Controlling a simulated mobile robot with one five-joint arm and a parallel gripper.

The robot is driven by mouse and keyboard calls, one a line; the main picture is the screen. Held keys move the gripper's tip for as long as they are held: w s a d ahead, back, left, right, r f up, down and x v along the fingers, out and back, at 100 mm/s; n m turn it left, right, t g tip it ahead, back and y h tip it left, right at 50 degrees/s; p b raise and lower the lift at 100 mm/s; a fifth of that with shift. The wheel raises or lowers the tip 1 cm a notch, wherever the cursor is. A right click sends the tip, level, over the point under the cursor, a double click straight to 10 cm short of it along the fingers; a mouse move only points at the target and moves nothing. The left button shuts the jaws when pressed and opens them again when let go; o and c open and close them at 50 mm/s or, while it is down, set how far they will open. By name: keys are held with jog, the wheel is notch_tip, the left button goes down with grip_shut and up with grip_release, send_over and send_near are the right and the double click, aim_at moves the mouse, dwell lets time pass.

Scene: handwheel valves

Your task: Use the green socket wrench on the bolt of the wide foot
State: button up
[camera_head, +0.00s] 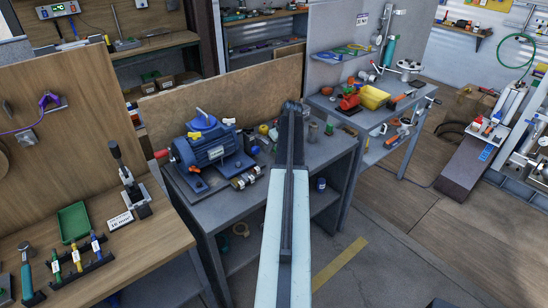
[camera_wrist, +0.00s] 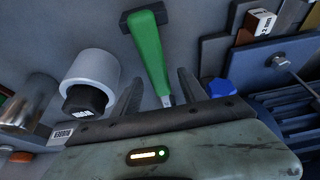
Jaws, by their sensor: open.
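A green-handled tool (camera_wrist: 147,52) with a black crosspiece at its top and a short metal end shows in the wrist view. I cannot confirm from its shape that it is the socket wrench. My gripper (camera_wrist: 160,78) is open, one dark finger on each side of the tool's lower part; no contact shows. In the head view the gripper end is hidden behind my arm. The blue motor (camera_head: 212,147) sits on the grey bench left of my arm, and its finned side (camera_wrist: 300,105) shows at right in the wrist view. A bolt (camera_wrist: 279,62) sticks out near it. I cannot tell which foot is wide.
A white-rimmed cylinder (camera_wrist: 96,70) and a metal cylinder (camera_wrist: 30,103) stand left of the fingers. A small "2 mm" labelled block (camera_wrist: 261,22) is at upper right. The wooden bench at left holds a green tray (camera_head: 73,222) and a rack (camera_head: 80,268) of coloured-handled tools.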

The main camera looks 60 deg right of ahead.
jog(key=shift+w+d+f, duration=0.1)
jog(key=shift+w+f, duration=0.1)
jog(key=shift+f, duration=0.5)
jog(key=shift+r, duration=0.2)
grip_shut()
